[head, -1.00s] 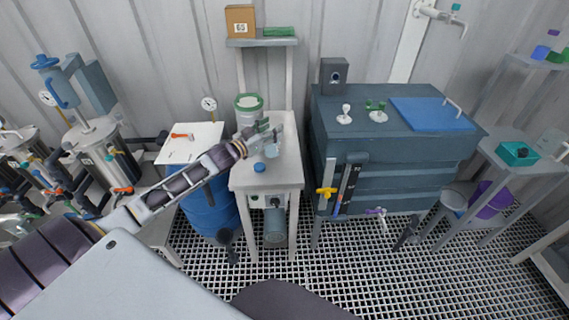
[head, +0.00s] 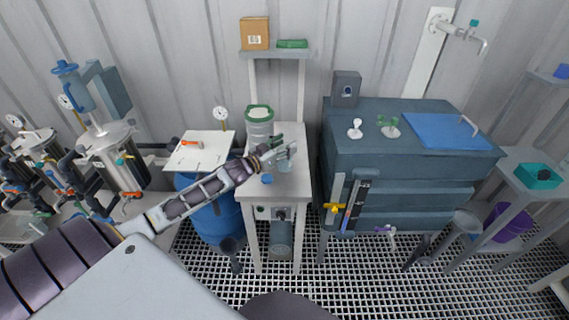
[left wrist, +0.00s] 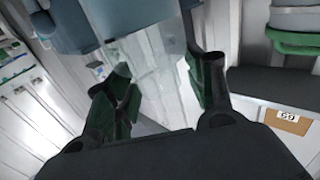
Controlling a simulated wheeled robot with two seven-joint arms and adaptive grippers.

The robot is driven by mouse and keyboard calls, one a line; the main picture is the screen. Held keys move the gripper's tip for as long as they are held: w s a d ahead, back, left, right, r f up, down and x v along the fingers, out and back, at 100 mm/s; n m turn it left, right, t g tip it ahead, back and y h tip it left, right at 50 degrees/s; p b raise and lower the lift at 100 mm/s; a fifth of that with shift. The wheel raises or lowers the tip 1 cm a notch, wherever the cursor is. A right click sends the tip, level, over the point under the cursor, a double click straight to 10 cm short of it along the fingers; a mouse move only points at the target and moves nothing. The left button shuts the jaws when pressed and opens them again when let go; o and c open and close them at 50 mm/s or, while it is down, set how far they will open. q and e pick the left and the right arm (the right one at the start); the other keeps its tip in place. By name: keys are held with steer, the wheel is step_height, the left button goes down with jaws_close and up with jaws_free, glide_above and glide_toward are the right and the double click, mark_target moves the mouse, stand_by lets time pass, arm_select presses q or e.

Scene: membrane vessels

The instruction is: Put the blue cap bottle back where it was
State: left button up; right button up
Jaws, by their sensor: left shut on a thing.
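My left gripper (head: 284,156) reaches over the small white bench (head: 289,184) in the head view. It is shut on a clear, see-through bottle (head: 286,164), just in front of the green-rimmed white container. In the left wrist view the bottle (left wrist: 155,62) sits between the green-padded fingers (left wrist: 160,92); its ends are not clear, and I cannot see a cap on it. A round blue cap (head: 266,179) shows on the bench, left of and nearer than the held bottle. I cannot tell whether the held bottle touches the bench. My right gripper is not in view.
The green-rimmed container (head: 259,125) stands behind the gripper on the bench. A shelf (head: 272,54) above holds a cardboard box (head: 254,33) and a green item (head: 292,44). A dark tank (head: 400,150) stands close on the right, a blue barrel (head: 212,222) on the left.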

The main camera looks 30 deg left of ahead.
mark_target(279, 163)
arm_select(q)
steer(key=shift+f, duration=1.55)
steer(key=shift+f, duration=1.85)
steer(key=shift+f, duration=0.1)
steer(key=o, duration=1.7)
steer(key=shift+c, duration=0.2)
steer(key=shift+s, duration=0.1)
steer(key=v, duration=1.1)
steer(key=shift+s, duration=0.4)
